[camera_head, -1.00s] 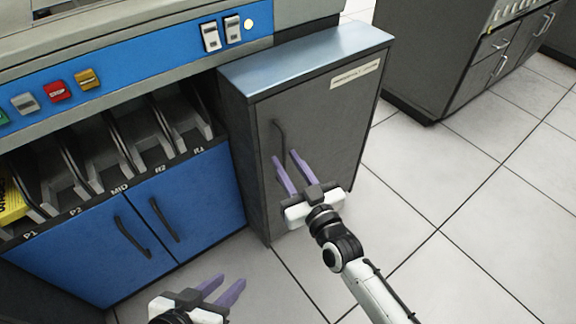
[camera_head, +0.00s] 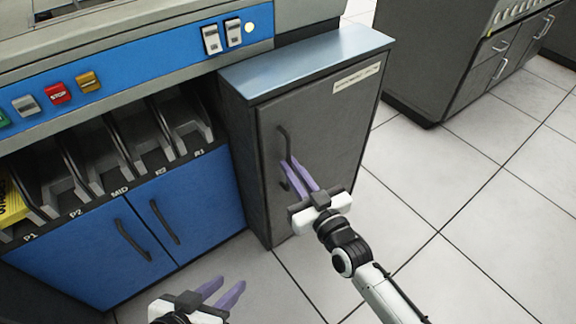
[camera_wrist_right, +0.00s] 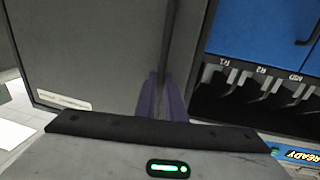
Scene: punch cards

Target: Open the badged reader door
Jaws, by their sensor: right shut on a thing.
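The badged reader door (camera_head: 325,135) is the dark grey front of a low cabinet, with a pale label plate (camera_head: 357,77) at its upper right. It looks closed. Its dark upright bar handle (camera_head: 283,140) is near the left edge. My left gripper (camera_head: 232,285) is open and empty at the bottom, low in front of the blue doors.
Blue doors (camera_head: 140,230) with two dark handles stand left of the grey cabinet, below a row of card slots (camera_head: 110,150). A blue button panel (camera_head: 140,65) runs above. Open tiled floor (camera_head: 460,215) lies to the right, with another grey cabinet (camera_head: 440,60) behind.

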